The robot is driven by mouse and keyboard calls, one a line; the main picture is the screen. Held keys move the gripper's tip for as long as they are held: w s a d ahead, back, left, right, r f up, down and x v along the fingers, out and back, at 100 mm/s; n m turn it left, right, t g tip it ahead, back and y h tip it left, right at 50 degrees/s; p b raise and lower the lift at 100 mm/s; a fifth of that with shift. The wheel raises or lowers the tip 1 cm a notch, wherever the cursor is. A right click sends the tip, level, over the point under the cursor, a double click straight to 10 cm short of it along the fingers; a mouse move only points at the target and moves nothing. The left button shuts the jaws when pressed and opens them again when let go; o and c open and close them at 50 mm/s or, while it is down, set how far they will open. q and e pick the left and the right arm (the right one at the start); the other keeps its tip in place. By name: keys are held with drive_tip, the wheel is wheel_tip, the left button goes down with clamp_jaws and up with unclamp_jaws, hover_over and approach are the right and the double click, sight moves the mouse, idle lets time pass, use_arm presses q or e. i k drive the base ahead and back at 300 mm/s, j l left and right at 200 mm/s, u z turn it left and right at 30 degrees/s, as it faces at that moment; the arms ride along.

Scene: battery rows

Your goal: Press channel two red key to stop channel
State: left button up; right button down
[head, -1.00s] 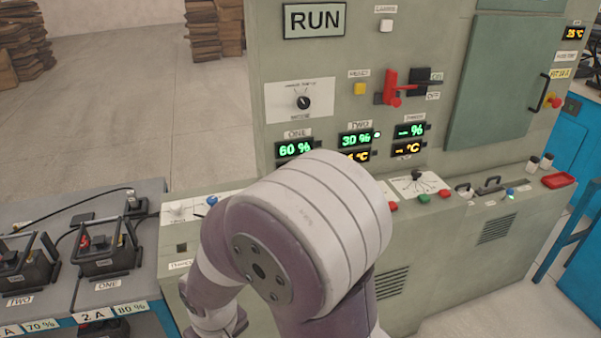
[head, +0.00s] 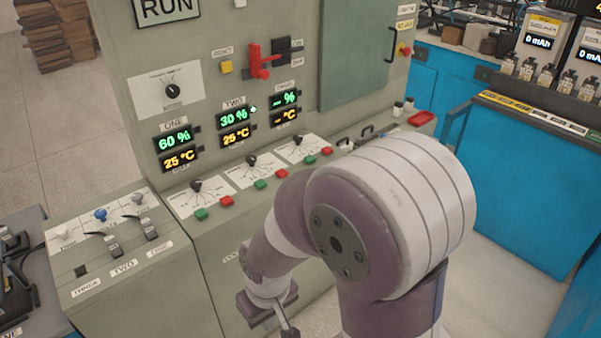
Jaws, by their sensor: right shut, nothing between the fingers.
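The channel two red key (head: 282,173) is on the console's sloped ledge, right of a green key (head: 261,184) and below the dial under display TWO. Display TWO (head: 234,118) reads 30 % in green, with a small lit green lamp beside it; 25 °C shows below. My right gripper (head: 288,329) is at the bottom edge, low in front of the console, pointing down, shut and empty, apart from the keys. It is partly cut off by the frame. My left gripper is not in view.
Similar green and red keys sit beside it: channel one's red key (head: 226,201) to the left, channel three's red key (head: 327,151) to the right. A side panel with levers (head: 122,240) stands at the left. Blue cabinets (head: 530,190) stand at the right.

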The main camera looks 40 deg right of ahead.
sight(280, 173)
drive_tip(key=i+l, duration=1.2)
drive_tip(key=l, duration=0.15)
